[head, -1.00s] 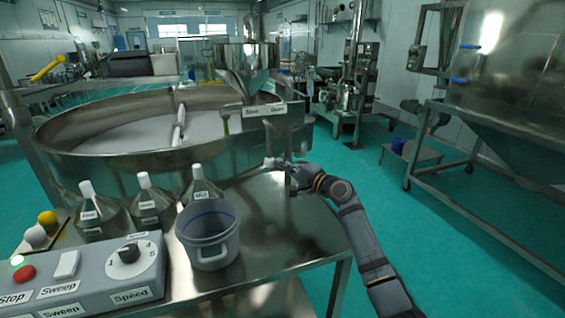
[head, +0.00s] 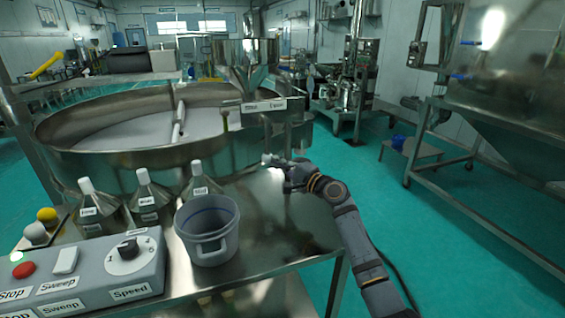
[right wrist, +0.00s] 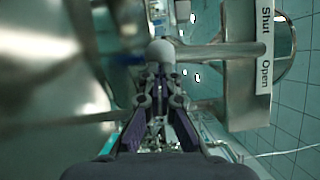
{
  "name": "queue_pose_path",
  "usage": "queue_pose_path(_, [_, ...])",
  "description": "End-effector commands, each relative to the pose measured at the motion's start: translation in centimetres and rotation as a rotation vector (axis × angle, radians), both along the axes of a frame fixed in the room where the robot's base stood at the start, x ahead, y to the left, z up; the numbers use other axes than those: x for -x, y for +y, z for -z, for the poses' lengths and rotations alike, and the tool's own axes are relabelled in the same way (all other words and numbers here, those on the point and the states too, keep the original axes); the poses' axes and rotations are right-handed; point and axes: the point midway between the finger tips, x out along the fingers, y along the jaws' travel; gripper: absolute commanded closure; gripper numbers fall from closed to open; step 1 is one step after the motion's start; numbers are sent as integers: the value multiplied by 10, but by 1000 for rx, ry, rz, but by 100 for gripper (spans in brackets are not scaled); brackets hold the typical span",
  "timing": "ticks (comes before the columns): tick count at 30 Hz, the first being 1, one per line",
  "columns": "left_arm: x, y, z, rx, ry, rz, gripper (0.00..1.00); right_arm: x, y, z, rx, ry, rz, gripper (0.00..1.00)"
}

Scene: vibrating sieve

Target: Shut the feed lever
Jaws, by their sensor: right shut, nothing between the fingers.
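A white plate lettered Shut and Open (right wrist: 264,48) stands at the right of the right wrist view. It also shows in the head view (head: 264,105), below the steel hopper (head: 246,62). Left of the plate in the wrist view, a metal rod ends in a pale round knob, which looks like the feed lever (right wrist: 161,51). I cannot make out the lever clearly in the head view. My right gripper (right wrist: 160,78) is shut and empty, its fingertips just below the knob in the picture. Whether they touch it I cannot tell. My left gripper is out of view.
The round sieve (head: 75,162) stands behind the steel table (head: 275,230). A grey bucket (head: 208,252), several labelled flasks (head: 150,200) and a control box (head: 95,270) occupy the table's left. A wheeled steel frame (head: 440,120) stands right. Green floor between is open.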

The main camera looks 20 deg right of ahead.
Motion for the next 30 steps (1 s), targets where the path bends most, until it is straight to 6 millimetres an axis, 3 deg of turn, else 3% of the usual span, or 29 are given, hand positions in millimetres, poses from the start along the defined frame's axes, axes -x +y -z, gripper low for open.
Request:
queue_pose_path(13, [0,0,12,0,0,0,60,2,36,2,-276,9,-3,100])
queue_pose_path(30, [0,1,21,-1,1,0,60,3,80,-13,-651,21,-2,100])
